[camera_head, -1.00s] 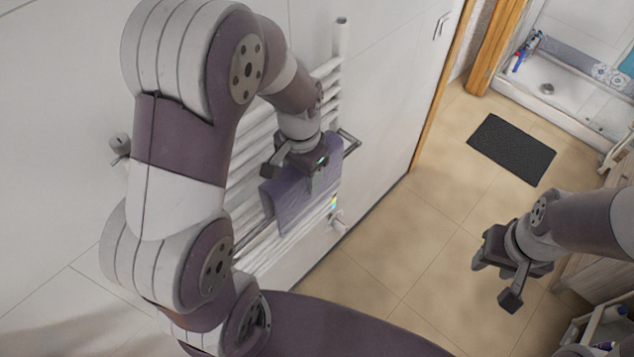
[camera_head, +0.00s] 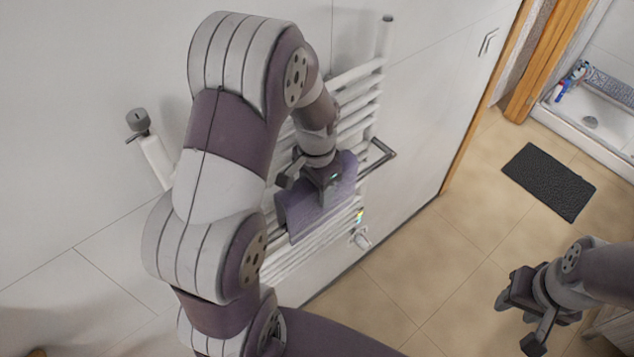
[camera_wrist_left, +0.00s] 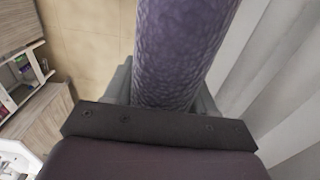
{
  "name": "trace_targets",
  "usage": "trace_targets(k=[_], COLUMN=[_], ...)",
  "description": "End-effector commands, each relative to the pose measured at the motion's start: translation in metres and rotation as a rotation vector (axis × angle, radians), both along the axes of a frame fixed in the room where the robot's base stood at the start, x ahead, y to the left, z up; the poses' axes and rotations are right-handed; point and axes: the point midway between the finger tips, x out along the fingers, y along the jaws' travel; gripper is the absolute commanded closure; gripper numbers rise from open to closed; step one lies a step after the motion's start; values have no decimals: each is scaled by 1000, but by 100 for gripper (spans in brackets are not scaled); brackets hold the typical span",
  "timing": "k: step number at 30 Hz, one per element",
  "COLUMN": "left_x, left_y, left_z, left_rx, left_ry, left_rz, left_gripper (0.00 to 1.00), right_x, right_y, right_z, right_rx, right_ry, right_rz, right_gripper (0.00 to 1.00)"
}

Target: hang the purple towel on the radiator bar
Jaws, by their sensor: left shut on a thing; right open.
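The purple towel (camera_head: 300,220) is at the white radiator (camera_head: 362,95) in the head view. My left gripper (camera_head: 310,186) is shut on its upper part, and towel cloth shows on both sides of the jaws. The dark radiator bar (camera_head: 382,158) sticks out to the right of the towel. The towel and my left arm hide the rest of the bar, so I cannot tell whether the cloth lies over it. In the left wrist view the towel (camera_wrist_left: 180,50) rises as a thick fold from the gripper. My right gripper (camera_head: 521,318) is open and empty over the floor.
A white wall stands behind the radiator, with a valve knob (camera_head: 360,238) at its lower right and a grey-topped fitting (camera_head: 138,122) at the left. A black mat (camera_head: 549,182) lies on the tiled floor. A shelf unit (camera_wrist_left: 25,80) shows in the left wrist view.

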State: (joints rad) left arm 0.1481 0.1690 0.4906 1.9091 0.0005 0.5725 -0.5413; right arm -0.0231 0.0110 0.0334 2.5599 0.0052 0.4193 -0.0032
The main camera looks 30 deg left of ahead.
Motion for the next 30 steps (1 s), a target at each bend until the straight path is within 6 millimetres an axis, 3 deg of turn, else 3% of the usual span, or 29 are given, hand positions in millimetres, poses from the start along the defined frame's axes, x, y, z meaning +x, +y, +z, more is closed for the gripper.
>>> trace_targets(k=[3, 18, 30], left_x=[0, 0, 0], left_y=[0, 0, 0], left_z=[-22, -84, -94], left_rx=[0, 0, 0], left_ry=[0, 0, -1], left_rz=[0, 0, 0], left_gripper=[79, 79, 79], right_x=[0, 0, 0], right_y=[0, 0, 0], right_z=[-17, -59, -64], right_rx=[0, 0, 0], right_ry=[0, 0, 0], right_rz=[0, 0, 0], right_gripper=[57, 57, 57])
